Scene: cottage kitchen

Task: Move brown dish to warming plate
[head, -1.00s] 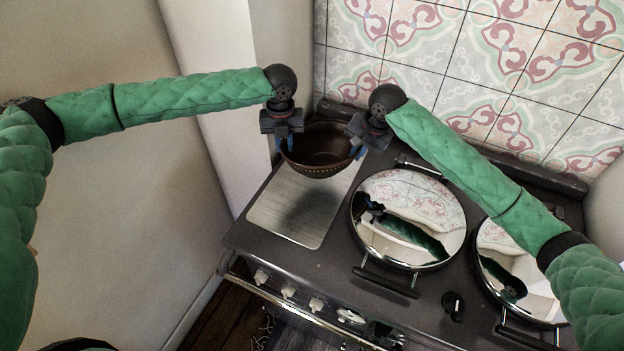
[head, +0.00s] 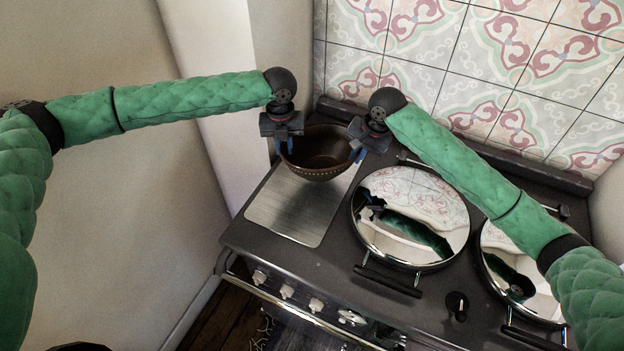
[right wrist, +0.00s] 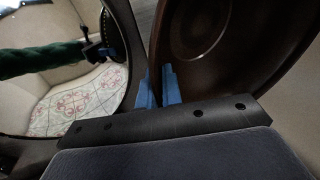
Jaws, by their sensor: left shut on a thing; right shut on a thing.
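The brown dish (head: 318,158) is a dark round bowl with a dotted band, held between my two grippers over the back part of the warming plate (head: 290,212). The warming plate is a flat brushed-metal rectangle at the left of the stove. My left gripper (head: 284,147) is shut on the dish's left rim. My right gripper (head: 361,152) is shut on its right rim. In the right wrist view the blue fingers (right wrist: 157,88) pinch the wall of the dish (right wrist: 205,45). I cannot tell whether the dish's base touches the plate.
Two round mirror-like lids (head: 410,215) with black handles lie to the right of the plate; the second lid (head: 520,270) is partly behind my right arm. Knobs (head: 287,291) line the stove's front. A tiled wall (head: 470,80) stands behind, and a pale wall is at the left.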

